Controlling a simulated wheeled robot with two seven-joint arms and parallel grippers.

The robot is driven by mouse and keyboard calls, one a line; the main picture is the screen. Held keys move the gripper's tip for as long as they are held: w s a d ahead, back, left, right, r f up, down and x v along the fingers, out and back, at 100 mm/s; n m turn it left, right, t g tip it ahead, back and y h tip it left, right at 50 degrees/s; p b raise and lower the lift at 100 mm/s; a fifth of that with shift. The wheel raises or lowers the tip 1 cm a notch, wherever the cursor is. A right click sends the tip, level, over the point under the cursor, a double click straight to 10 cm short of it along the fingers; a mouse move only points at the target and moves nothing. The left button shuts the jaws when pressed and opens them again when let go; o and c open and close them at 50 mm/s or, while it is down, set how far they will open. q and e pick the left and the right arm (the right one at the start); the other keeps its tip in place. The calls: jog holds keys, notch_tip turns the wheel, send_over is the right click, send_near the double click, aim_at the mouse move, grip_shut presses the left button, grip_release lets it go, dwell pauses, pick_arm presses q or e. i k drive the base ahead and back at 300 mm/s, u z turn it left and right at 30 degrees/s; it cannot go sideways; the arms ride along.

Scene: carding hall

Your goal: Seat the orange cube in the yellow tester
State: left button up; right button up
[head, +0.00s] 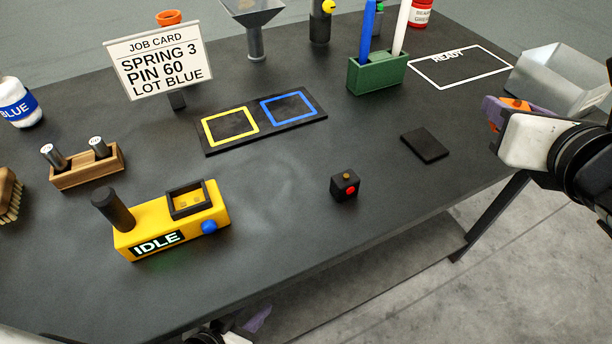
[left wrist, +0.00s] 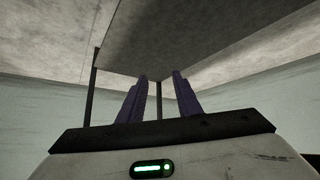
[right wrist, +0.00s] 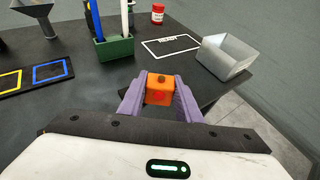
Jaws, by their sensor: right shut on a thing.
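The orange cube (right wrist: 160,88) is held between the purple fingers of my right gripper (right wrist: 160,98), a dark mark on its near face. In the head view the right gripper (head: 508,112) is in the air by the table's right edge, with only a little orange showing. The yellow tester (head: 150,222) stands at the table's front left. It has a black-rimmed socket on top, a dark upright handle, a blue button and a panel reading IDLE. My left gripper (left wrist: 160,95) is open and empty, below the tabletop; only a bit shows in the head view (head: 255,320).
A black cube with a red button (head: 344,185) and a dark pad (head: 425,145) lie between tester and right gripper. Behind are a yellow-and-blue framed plate (head: 262,122), a green pen holder (head: 377,75) and a job card (head: 160,65). A metal bin (head: 560,78) stands right.

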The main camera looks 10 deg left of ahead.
aim_at(186, 196)
jog(key=z, duration=0.4)
jog(key=k, duration=0.65)
jog(key=u, duration=1.5)
